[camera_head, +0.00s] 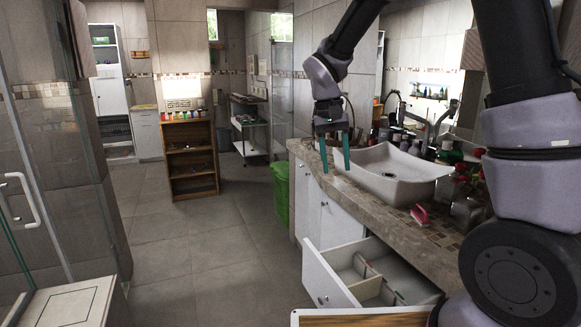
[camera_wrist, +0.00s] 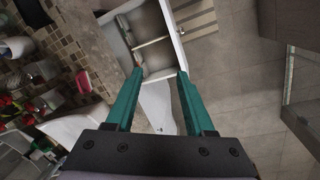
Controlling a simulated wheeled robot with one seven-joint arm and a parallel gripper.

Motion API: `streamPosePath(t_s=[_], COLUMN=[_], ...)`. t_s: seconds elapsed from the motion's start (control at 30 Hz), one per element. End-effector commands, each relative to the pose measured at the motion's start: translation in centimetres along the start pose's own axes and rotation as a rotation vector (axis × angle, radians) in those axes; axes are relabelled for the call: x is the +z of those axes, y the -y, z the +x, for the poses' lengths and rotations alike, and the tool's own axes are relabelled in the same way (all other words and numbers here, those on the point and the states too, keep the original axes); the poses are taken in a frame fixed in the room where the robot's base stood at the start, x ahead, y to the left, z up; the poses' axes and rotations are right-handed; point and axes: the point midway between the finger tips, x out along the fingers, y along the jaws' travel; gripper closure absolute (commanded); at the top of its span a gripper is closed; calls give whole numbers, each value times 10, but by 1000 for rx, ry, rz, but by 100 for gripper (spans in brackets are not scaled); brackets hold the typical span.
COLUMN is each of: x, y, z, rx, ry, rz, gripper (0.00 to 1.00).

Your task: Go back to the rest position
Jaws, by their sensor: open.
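My gripper (camera_head: 335,158) hangs in the air above the left end of the stone counter, beside the white sink. Its two teal fingers point down and are apart, with nothing between them. In the wrist view my gripper (camera_wrist: 158,80) also shows open and empty, with the open drawer and the floor below it. My arm reaches in from the upper right of the head view.
The counter (camera_head: 430,240) holds a white sink (camera_head: 392,172), a pink-red brush (camera_head: 419,214) and several bottles. A white drawer (camera_head: 335,277) below stands open. A green bin (camera_head: 281,190) and wooden shelf (camera_head: 192,160) stand further back. The floor (camera_head: 190,250) at left is clear.

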Motion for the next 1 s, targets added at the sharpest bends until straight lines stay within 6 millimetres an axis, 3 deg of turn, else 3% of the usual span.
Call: streamPosePath(t_s=[0.03, 0.2, 0.5, 0.73, 1.0], x=[6, 32, 96, 141, 159], y=[-18, -65, -132, -160, -168], z=[-18, -61, -113, -128, -131], rx=[-47, -185, -373, -449, -471], ry=[-26, -114, -328, -496, -571], rz=[28, 99, 221, 293, 320], gripper=[46, 46, 46, 46, 46])
